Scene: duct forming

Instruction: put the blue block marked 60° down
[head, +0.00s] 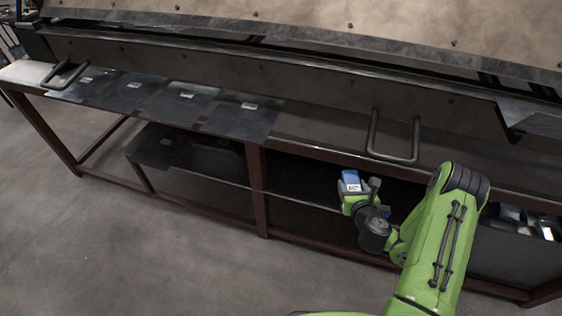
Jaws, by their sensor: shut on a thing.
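The blue block (351,182) carries a white label whose print is too small to read surely. My gripper (352,191) is shut on it and holds it in front of the long bench, near the height of the opening under the bench top. The fingertips are small and partly hidden by the block and the wrist. I cannot tell whether the block touches anything besides my gripper.
The bench top (310,132) holds several dark sheet plates (182,101) with white labels at the left. A U-shaped handle (394,134) stands right of centre, another (66,75) far left. A lower shelf (215,172) runs beneath. A bin (515,252) with metal pieces stands at the right.

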